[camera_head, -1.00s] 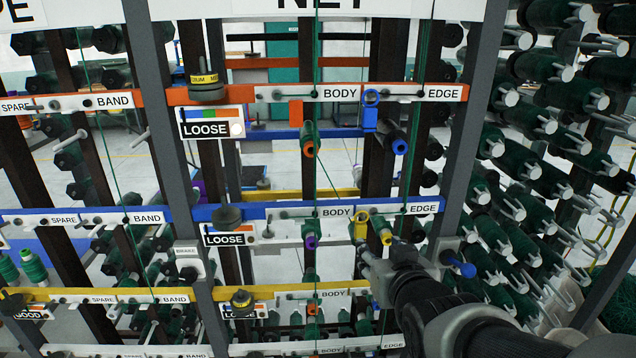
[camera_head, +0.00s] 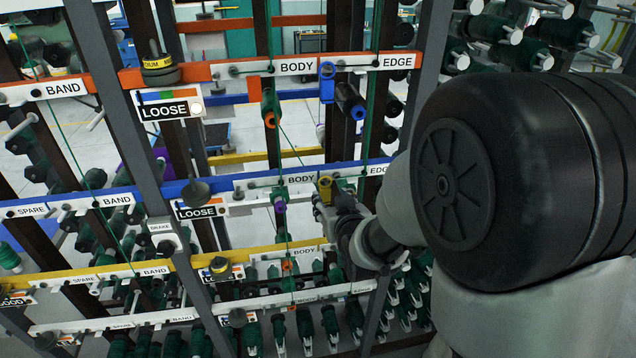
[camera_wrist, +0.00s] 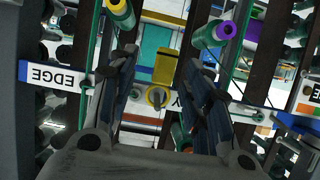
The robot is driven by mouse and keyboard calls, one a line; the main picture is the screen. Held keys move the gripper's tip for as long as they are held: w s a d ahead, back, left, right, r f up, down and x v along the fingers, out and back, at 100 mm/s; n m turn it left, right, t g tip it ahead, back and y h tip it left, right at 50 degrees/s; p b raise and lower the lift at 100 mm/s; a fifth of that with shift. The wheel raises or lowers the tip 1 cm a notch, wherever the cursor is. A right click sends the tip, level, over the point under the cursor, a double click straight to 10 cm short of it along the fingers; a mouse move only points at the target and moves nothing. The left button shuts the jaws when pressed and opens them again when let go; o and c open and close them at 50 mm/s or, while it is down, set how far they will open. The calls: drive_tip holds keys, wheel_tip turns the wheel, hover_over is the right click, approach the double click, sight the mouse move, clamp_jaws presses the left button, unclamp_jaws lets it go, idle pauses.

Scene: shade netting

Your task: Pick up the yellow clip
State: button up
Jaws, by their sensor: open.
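The yellow clip (camera_head: 325,187) hangs on the blue rail's white strip, between the BODY and EDGE labels. In the wrist view the yellow clip (camera_wrist: 166,68) shows a flat yellow body and a round ring end, and it appears between my two fingers. My gripper (camera_wrist: 160,62) is open, with one dark finger on each side of the clip; I see no finger closed on it. In the head view my gripper (camera_head: 338,203) is at the clip, just below and to its right, and partly hidden by my own arm.
A blue clip (camera_head: 327,80) hangs on the orange rail above, beside a dark spool with a blue end (camera_head: 350,100). A purple-ended spool (camera_head: 279,203) is left of the yellow clip. Dark uprights and a thin green line stand close by. My arm hides the right side.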

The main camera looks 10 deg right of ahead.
sight(326, 196)
drive_tip(key=x, duration=0.5)
drive_tip(key=shift+a+r, duration=0.1)
drive_tip(key=shift+a, duration=0.2)
drive_tip(key=shift+c, duration=0.5)
drive_tip(key=c, duration=0.9)
drive_tip(key=shift+r, duration=0.15)
